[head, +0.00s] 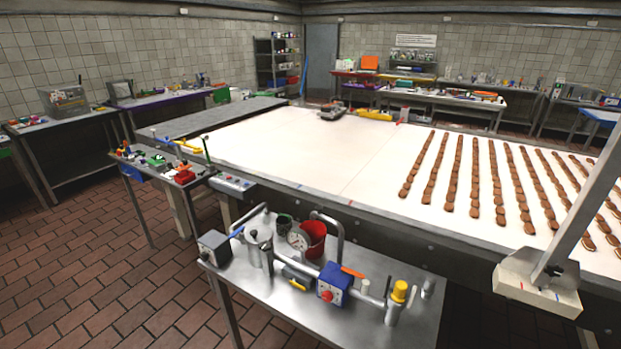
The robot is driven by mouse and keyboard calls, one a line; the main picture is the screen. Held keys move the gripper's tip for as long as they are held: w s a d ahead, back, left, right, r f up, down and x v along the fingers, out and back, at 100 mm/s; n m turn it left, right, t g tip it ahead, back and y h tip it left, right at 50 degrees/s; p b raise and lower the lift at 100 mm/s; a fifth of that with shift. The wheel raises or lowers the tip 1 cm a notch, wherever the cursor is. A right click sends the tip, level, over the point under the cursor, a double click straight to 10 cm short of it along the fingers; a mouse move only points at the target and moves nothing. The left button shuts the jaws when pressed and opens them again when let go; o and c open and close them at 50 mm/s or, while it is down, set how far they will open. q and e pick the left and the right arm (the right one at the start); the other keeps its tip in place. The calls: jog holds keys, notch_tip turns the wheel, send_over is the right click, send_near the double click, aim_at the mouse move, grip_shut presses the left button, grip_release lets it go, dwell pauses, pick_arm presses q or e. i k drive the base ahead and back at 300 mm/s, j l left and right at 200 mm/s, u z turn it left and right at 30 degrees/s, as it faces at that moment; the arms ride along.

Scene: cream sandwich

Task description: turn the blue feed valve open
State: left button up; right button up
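A steel side table (345,324) stands in the foreground and carries metal pipework. A small blue lever-like handle (236,232) shows at the left end of this pipework, beside a grey box (214,246). It looks like the blue feed valve's handle, but it is too small to tell whether it is open or closed. A blue box with a red button (334,284) sits on the pipe further right. Neither of my grippers is in view.
A round gauge (299,239), a red bucket (314,237), an orange handle (352,271) and a yellow-capped fitting (398,291) crowd the side table. Behind it, a white belt (300,150) carries rows of brown biscuits. A white block (537,283) on a post stands right.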

aim_at(241, 229)
jog(key=i+j, duration=0.15)
jog(key=j, duration=0.2)
jog(key=i+j, duration=0.2)
jog(key=j, duration=0.15)
jog(key=i+j, duration=0.15)
jog(key=j, duration=0.2)
jog(key=i+j, duration=0.15)
jog(key=j, duration=0.2)
